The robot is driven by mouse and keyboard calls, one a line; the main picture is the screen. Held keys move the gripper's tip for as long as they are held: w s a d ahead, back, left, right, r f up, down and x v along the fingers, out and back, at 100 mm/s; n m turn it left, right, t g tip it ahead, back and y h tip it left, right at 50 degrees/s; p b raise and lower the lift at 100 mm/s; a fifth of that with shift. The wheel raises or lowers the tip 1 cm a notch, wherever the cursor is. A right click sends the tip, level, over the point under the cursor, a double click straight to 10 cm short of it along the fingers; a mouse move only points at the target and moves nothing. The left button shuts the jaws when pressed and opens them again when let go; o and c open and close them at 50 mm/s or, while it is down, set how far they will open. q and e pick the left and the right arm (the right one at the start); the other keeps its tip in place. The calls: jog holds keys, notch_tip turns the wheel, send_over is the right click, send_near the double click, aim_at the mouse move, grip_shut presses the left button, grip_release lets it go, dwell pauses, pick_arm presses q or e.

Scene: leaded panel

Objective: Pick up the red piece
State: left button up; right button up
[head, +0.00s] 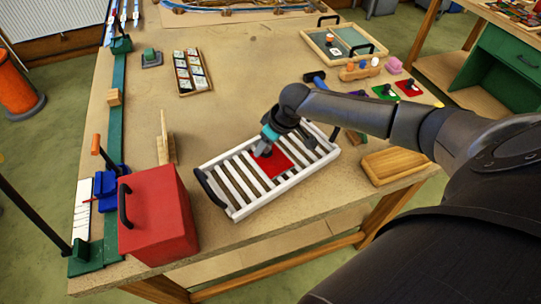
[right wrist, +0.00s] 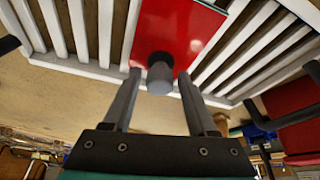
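A flat red piece (head: 277,164) with a grey knob lies on a white slatted rack (head: 236,213) near the table's front. In the right wrist view the red piece (right wrist: 185,25) lies over the slats, and its knob (right wrist: 160,75) shows between the fingertips. My right gripper (head: 264,149) is over the red piece and hides part of it. Its two fingers (right wrist: 159,74) stand apart, one on each side of the knob, with visible gaps. Another small red piece (head: 408,89) with a black knob lies at the back right. My left gripper is not in view.
A red box (head: 160,215) with a black handle stands left of the rack. A wooden board (head: 397,165) lies to its right. A framed tray (head: 318,40) and a case of small tiles (head: 205,79) lie farther back. The table's middle is mostly clear.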

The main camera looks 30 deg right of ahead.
grip_shut()
dwell(0.4)
notch_tip(320, 180, up, 20)
jog(key=p, duration=0.2)
dwell(0.3)
jog(key=shift+c, duration=2.1)
grip_release()
grip_shut()
